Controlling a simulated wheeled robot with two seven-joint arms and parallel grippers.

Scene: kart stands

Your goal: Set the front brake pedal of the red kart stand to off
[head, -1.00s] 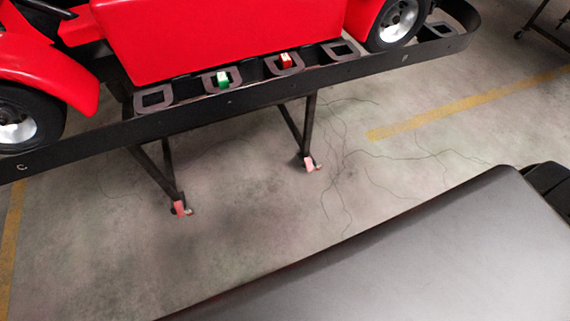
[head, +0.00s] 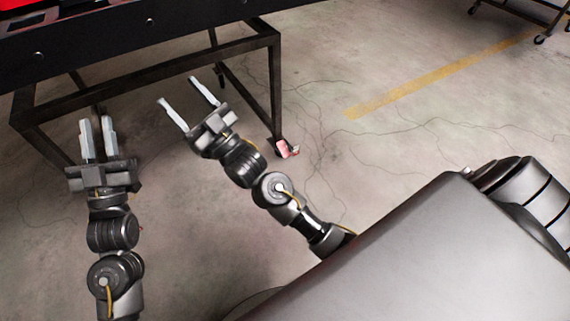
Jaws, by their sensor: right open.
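The red kart stand (head: 150,27) shows at the top left as a dark tray on a dark leg frame. A red brake pedal (head: 284,148) sits on a caster at the foot of its right leg. It is small, and I cannot tell its setting. No other pedal is visible; the left legs are partly behind my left arm. My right gripper (head: 183,91) is open and empty, up and left of the pedal and apart from it in the picture. My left gripper (head: 97,121) is further left, its fingers a narrow gap apart, with nothing seen between them.
A bit of the red kart (head: 22,5) shows at the top left corner. Another wheeled stand (head: 520,12) is at the top right. A yellow floor line (head: 435,80) crosses the cracked concrete. The floor right of the pedal is clear.

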